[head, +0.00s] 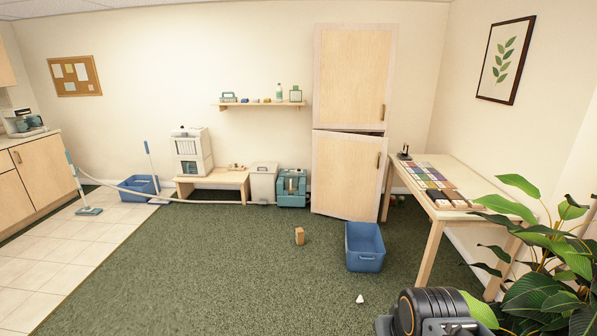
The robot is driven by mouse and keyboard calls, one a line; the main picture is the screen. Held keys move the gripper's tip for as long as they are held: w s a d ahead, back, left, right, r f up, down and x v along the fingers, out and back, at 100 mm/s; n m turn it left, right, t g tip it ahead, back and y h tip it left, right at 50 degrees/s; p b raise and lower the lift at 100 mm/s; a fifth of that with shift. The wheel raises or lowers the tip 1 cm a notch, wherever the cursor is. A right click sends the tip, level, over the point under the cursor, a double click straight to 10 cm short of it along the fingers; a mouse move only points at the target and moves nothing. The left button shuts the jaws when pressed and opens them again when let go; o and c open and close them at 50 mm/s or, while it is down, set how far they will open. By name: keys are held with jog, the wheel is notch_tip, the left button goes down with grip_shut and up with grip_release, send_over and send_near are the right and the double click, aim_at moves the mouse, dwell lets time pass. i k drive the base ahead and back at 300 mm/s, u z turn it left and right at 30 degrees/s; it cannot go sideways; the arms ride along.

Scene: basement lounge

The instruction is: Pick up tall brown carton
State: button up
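A small tall brown carton (299,236) stands upright on the green carpet, near the middle of the head view. It is left of a blue bin and apart from it. A dark part of my own arm shows at the bottom right edge of the head view. My gripper's fingers are not visible, so nothing shows whether it holds anything.
The blue open bin (365,247) stands right of the carton. A small white object (360,299) lies on the carpet in front. A wooden table (437,212) and a leafy plant (540,265) take up the right side. Carpet around the carton is clear.

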aim_at(300, 231)
jog(key=u, duration=0.35)
jog(key=i, duration=2.35)
jog(key=u, duration=0.3)
jog(key=i, duration=2.45)
jog(key=u, duration=0.05)
